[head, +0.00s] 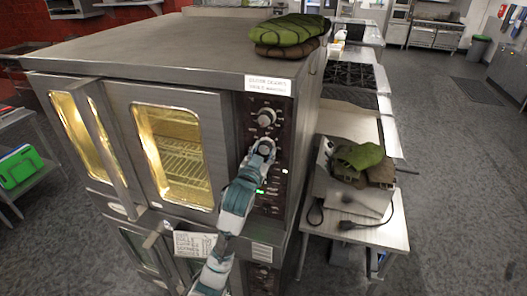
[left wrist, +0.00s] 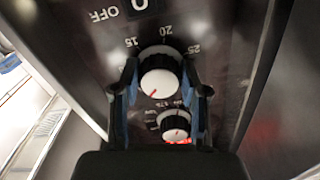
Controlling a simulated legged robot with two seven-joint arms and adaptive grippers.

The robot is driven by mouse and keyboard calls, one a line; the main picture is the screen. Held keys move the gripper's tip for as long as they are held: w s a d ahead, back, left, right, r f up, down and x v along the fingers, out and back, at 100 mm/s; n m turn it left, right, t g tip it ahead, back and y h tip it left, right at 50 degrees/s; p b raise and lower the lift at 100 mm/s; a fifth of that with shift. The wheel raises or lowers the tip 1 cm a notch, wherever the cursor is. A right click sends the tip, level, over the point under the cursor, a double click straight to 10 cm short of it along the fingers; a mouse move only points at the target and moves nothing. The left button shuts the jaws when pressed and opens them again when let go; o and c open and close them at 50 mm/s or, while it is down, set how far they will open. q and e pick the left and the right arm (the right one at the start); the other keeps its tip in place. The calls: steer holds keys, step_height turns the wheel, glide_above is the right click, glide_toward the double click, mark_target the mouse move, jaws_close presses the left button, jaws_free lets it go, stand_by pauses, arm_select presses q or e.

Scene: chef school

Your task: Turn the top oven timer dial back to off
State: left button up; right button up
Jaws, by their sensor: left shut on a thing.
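The top oven timer dial (left wrist: 160,72) is a white-faced knob with a black rim on the dark control panel. In the left wrist view its red pointer line points down and left, and 15, 20 and 25 show around it. My left gripper (head: 264,147) reaches to the panel in the head view, and its arm and hand hide this dial there. In the left wrist view its two fingers sit on either side of the dial, shut on it. An OFF mark shows upside down at the top. My right gripper is not in view.
A smaller knob (left wrist: 175,125) sits close to the held dial in the wrist view. Another knob (head: 266,117) is above my gripper in the head view. The oven (head: 160,55) has shut glass doors with handles. Green mitts (head: 290,30) lie on top; a side table (head: 390,228) stands at right.

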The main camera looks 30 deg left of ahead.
arm_select(q)
steer(key=n, duration=0.5)
steer(key=shift+w+d+f+n, duration=0.1)
steer(key=shift+d+f+n, duration=0.05)
steer(key=shift+f+n, duration=0.2)
steer(key=shift+n, duration=1.95)
steer(key=shift+r, duration=0.1)
steer(key=o, duration=1)
steer(key=shift+c, duration=0.2)
steer(key=shift+o, duration=0.9)
steer(key=shift+r, duration=0.1)
steer(key=v, duration=0.7)
